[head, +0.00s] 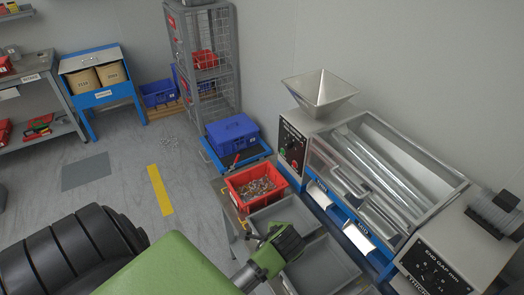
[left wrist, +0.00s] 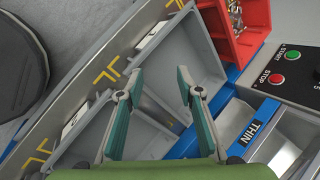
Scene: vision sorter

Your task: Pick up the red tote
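The red tote (head: 264,201) stands on the bench in the head view, upright and filled with small metal parts. It also shows in the left wrist view (left wrist: 242,52) at the top right, cut off by the frame edge. My left gripper (left wrist: 160,72) is open, with its two teal fingers apart and nothing between them. It hangs over the grey trays, beside the tote and apart from it. In the head view my left gripper (head: 282,246) is partly hidden by my own wrist, nearer to me than the tote. My right gripper is not in view.
Empty grey trays (head: 327,268) lie beside the tote. The sorter machine (head: 292,140) with hopper and rollers stands close on the tote's right. A blue crate (head: 232,133) sits behind it. A wire cage rack (head: 222,98) stands farther back. The floor to the left is open.

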